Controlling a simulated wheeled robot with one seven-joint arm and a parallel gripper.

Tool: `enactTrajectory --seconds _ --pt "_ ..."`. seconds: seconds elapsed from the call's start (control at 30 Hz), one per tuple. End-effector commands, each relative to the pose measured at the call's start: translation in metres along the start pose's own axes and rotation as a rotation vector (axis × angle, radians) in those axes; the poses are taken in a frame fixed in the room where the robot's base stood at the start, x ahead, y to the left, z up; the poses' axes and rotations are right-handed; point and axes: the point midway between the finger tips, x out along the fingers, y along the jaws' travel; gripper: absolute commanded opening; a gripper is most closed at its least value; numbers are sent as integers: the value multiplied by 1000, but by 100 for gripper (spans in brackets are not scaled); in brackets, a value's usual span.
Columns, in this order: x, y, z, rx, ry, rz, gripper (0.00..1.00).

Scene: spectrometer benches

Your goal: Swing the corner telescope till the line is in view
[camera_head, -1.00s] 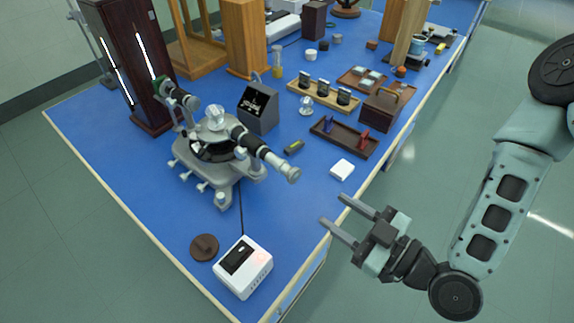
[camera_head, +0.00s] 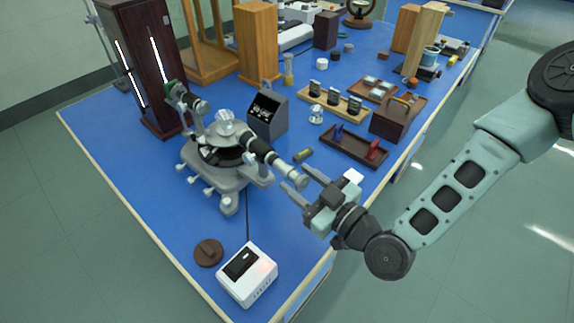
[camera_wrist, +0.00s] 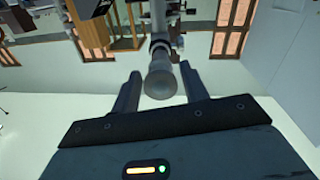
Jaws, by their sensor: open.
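The spectrometer (camera_head: 222,158) stands on the blue bench near its left corner, with a prism or glass piece on its central table. Its telescope (camera_head: 275,162) points toward the right front, ending in a pale eyepiece. My gripper (camera_head: 294,194) is open and empty, its two fingers just to the right of and below the eyepiece end. In the wrist view the telescope's eyepiece (camera_wrist: 160,82) appears between my open fingers (camera_wrist: 158,88), apart from both. Whether it lies fully between them in depth is hard to tell. A dark lamp housing (camera_head: 148,70) with bright slits stands behind the spectrometer.
A white box (camera_head: 247,275) with a dark panel and a brown disc (camera_head: 208,252) sit at the front corner. A grey display unit (camera_head: 267,112), a tray with red and blue pieces (camera_head: 345,151) and a wooden box (camera_head: 392,122) lie beyond. The floor at right is clear.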

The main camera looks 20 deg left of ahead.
Motion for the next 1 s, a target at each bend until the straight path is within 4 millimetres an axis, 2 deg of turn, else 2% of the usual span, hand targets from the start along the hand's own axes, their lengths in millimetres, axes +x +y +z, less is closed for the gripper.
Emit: enactTrajectory --seconds 0.1,0.3,0.67,0.8,0.83,1.0 --pt "20 0 -2 0 0 1 44" --pt "40 0 0 0 0 0 44" --pt "44 0 1 0 -1 0 44" --pt "43 0 1 0 -1 0 5" --pt "43 0 1 0 -1 0 0" --pt "44 -6 0 3 0 14 0"
